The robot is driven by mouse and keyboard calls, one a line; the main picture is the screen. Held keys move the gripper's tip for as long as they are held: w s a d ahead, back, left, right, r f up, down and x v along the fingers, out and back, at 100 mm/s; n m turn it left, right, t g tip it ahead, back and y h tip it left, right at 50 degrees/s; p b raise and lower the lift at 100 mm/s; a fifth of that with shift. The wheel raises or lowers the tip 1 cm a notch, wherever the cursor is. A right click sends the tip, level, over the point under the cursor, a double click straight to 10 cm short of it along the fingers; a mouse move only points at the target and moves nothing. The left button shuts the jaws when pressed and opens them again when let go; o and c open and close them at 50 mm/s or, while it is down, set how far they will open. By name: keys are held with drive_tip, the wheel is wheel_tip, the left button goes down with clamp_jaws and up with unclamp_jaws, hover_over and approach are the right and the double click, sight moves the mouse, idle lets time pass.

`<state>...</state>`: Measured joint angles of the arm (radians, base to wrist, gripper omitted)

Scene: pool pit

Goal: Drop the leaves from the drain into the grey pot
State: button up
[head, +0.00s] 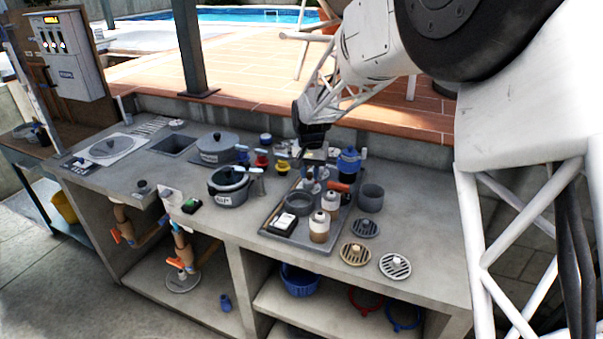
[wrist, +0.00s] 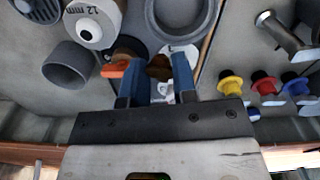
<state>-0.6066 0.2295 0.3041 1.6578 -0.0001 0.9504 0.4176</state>
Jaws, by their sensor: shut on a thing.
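My gripper (wrist: 157,78) has its two blue fingers shut on a small brown clump (wrist: 159,68), which looks like the leaves. In the head view my gripper (head: 312,142) hangs over the back of the counter, behind the tray; the clump cannot be made out there. An open grey pot (head: 370,197) stands on the counter right of the tray. It also shows left of the fingers in the wrist view (wrist: 70,66), apart from them. I cannot tell which fitting is the drain; slotted round grates (head: 355,253) lie on the front right of the counter.
A grey tray (head: 285,240) holds a grey ring (head: 299,203), white-topped jars (head: 320,226) and an orange-handled item (head: 338,187). A blue pot (head: 348,160) stands behind. The counter's right end is clear.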

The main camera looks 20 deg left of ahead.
drive_tip(key=w+d+m, duration=0.2)
drive_tip(key=w+d, duration=0.2)
drive_tip(key=d, duration=0.5)
drive_tip(key=w+d+m, duration=0.3)
drive_tip(key=w+d, duration=0.1)
drive_tip(key=d, duration=0.4)
drive_tip(key=shift+w+d, duration=0.25)
drive_tip(key=shift+d, duration=0.1)
drive_tip(key=shift+f, duration=0.2)
drive_tip(key=shift+f, duration=1.65)
drive_tip(key=shift+f, duration=0.4)
idle(0.9)
drive_tip(key=o, duration=1)
drive_tip(key=shift+c, duration=0.2)
drive_tip(key=shift+r, duration=0.15)
wheel_tip(320, 180, up, 7)
idle(1.0)
